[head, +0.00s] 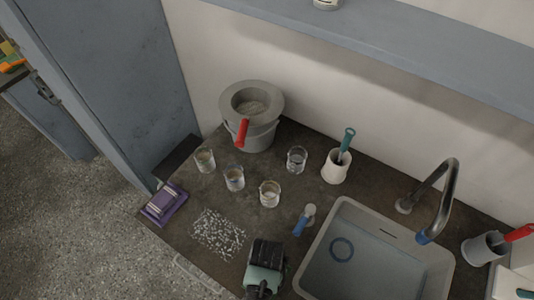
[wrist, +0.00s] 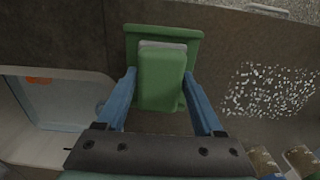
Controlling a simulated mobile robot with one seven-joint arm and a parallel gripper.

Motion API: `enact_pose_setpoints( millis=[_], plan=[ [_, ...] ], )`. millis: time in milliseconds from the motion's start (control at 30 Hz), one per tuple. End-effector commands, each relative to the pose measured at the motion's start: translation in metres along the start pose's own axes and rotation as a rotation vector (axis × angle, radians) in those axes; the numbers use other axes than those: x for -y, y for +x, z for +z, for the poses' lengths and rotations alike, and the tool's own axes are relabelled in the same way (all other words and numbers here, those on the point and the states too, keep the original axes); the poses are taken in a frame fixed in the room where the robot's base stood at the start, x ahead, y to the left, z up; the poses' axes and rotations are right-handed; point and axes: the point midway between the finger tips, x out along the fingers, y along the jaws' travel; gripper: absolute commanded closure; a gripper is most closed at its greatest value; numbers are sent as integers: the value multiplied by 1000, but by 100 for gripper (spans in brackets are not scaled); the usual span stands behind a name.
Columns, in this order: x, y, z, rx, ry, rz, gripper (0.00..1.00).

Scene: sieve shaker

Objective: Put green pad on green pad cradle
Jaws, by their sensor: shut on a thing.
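In the wrist view, my gripper (wrist: 160,76) has its two blue fingers on either side of the green pad (wrist: 160,88) and is shut on it. The pad has a grey layer showing at its far edge. The wider green pad cradle (wrist: 192,40) lies directly behind and beneath the pad in the picture. Whether the pad touches the cradle or hangs just above it, I cannot tell. In the head view, my gripper (head: 266,255) is at the front of the counter, left of the sink, and hides the pad and cradle.
The sink (head: 335,205) is to the right with a tall tap. White fragments (head: 219,232) lie on the counter to the left. A purple pad on its cradle (head: 164,204) is at the left edge. Several glass beakers (head: 270,194) and a grey bucket (head: 262,135) stand behind.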

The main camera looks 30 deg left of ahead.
Motion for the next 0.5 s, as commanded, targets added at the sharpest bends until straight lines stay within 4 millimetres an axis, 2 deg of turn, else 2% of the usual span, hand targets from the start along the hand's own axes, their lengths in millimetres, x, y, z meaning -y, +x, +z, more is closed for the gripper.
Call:
enact_pose_setpoints(
  millis=[200, 233, 367, 400, 500],
  plan=[
    [0, 4, 0, 0, 0, 0, 76],
    [0, 3, 0, 0, 0, 0, 28],
    [0, 3, 0, 0, 0, 0, 4],
    [0, 3, 0, 0, 0, 0, 1],
    [0, 3, 0, 0, 0, 0, 1]
  ],
)
